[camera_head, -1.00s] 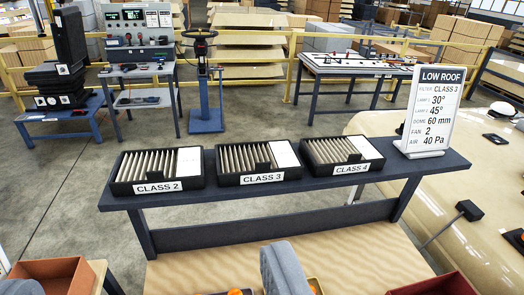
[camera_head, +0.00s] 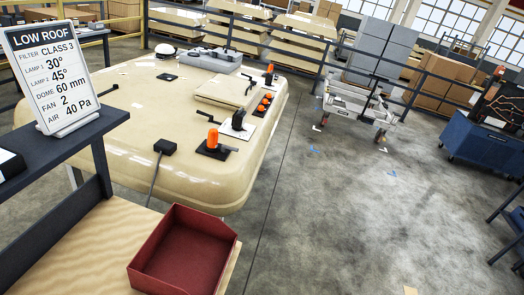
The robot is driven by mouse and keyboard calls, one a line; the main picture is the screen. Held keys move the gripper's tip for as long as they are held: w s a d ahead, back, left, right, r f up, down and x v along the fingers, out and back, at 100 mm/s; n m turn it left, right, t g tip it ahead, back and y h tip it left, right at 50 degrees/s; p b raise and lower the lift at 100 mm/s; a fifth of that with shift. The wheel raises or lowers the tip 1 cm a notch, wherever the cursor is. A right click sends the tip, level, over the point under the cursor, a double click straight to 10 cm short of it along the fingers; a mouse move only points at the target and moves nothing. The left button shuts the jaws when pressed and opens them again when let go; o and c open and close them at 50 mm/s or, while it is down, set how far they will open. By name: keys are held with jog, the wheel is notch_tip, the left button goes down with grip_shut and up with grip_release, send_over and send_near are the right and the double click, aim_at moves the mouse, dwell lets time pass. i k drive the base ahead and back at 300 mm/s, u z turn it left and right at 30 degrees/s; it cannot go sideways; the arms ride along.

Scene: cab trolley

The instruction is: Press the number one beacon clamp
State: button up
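A beige cab roof (camera_head: 120,135) fills the left middle of the head view. An orange beacon (camera_head: 213,140) stands on a black base with a dark lever at the roof's near right side. A second orange-topped part (camera_head: 270,72) with a dark base stands farther back near the right edge. Between them is a black lever-like part (camera_head: 238,122) on a white plate. No number is legible on any of these, so I cannot tell which is the number one beacon clamp. My gripper is not in view.
A dark bench (camera_head: 60,160) with a LOW ROOF sign (camera_head: 50,78) is at left. An open red bin (camera_head: 185,255) is at front. Several orange knobs (camera_head: 264,103) sit on the roof. A grey trolley (camera_head: 350,105) stands behind; the floor at right is mostly clear.

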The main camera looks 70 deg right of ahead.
aim_at(224, 147)
jog(key=z, duration=1.65)
jog(key=k, duration=0.6)
jog(key=z, duration=0.4)
jog(key=i, duration=1.7)
jog(key=u, duration=0.1)
